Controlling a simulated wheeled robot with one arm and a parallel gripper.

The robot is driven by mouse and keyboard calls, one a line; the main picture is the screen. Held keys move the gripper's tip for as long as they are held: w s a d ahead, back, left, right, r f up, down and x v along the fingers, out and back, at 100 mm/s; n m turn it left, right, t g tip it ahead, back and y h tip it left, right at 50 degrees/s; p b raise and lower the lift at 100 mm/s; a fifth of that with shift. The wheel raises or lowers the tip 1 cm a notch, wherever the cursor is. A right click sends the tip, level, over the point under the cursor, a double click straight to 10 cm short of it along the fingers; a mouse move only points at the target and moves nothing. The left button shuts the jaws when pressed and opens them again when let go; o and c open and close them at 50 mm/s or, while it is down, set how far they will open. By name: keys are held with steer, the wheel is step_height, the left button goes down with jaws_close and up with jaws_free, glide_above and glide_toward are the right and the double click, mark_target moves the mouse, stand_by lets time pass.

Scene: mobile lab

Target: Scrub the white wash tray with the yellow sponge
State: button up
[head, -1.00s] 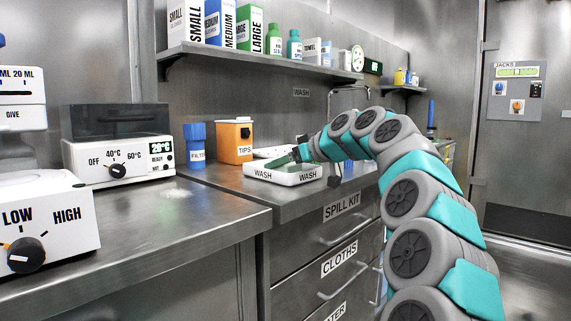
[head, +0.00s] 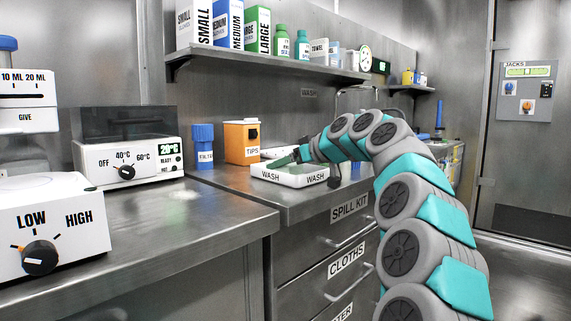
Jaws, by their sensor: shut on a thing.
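The white wash tray (head: 291,179), marked WASH on its front walls, sits on the metal counter near its front edge. My arm reaches in from the right, and my gripper (head: 296,156) is low over the tray's inside. A dark green piece slopes down from the arm's end into the tray; I cannot tell what it is. My gripper is shut, small in view and partly hidden. The yellow sponge cannot be made out; the tray's wall and my gripper hide what is held.
An orange TIPS box (head: 242,142) and a blue FILTER container (head: 203,147) stand left of the tray. A heater with a dial (head: 127,165) is further left. A shelf (head: 270,68) with boxes and bottles hangs above. Drawers (head: 345,262) lie below the counter.

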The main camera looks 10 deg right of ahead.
steer(key=shift+a+r+p, duration=0.1)
steer(key=shift+r+p, duration=2.85)
steer(key=shift+r, duration=0.95)
